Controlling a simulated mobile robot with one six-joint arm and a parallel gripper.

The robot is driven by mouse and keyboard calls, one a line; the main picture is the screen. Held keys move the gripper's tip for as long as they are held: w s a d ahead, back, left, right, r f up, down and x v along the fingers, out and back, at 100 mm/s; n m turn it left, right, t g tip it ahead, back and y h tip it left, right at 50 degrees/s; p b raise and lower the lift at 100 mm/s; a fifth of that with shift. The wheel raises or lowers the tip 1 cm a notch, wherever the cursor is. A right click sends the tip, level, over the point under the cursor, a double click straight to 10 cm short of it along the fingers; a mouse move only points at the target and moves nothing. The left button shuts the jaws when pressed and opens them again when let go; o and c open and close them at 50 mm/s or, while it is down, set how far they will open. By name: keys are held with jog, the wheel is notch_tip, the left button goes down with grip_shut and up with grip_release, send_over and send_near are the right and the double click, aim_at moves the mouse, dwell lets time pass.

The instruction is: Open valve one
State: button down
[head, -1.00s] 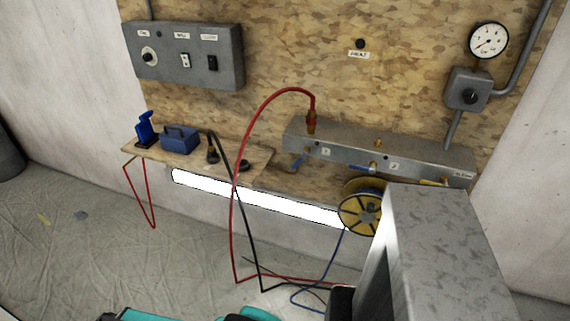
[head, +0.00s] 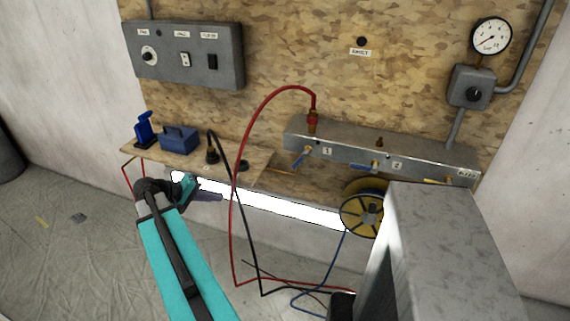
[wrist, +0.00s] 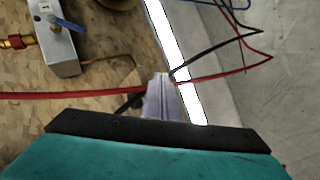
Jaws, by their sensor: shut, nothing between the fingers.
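Valve one is the blue lever handle (head: 301,158) at the left end of the grey manifold (head: 345,146), by the label "1". The lever slants down and left from its brass stem. It also shows in the wrist view (wrist: 68,23), top left. My gripper (head: 217,197) is left of the manifold and lower, in front of the bench edge and bright strip, apart from the lever. In the wrist view its pale fingers (wrist: 162,78) are together and empty. A second blue lever (head: 360,166) sits by the label "2".
A red hose (head: 235,180) arches from the manifold's top brass fitting down between my gripper and valve one in the picture. A black cable (head: 243,222) hangs beside it. A yellow reel (head: 362,214) hangs below the manifold. The bench (head: 253,158) holds blue tools.

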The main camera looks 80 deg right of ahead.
jog(key=s+d+r+m+g, duration=0.1)
jog(key=s+d+r+m, duration=0.1)
jog(key=s+d+r, duration=0.2)
jog(key=s+d+r+m+g, duration=0.2)
jog(key=s+d+r, duration=0.2)
jog(key=s+r, duration=0.4)
notch_tip(320, 180, up, 2)
jog(key=shift+s+d+r+h+b, duration=0.1)
jog(key=shift+s+d+h+b, duration=0.05)
jog(key=shift+d+h+b, duration=0.15)
jog(key=p, duration=0.4)
send_near(301, 158)
jog(key=s+d+f, duration=0.1)
jog(key=d+f, duration=0.4)
jog(key=shift+s+f, duration=0.2)
jog(key=shift+f, duration=0.05)
jog(key=shift+d, duration=0.1)
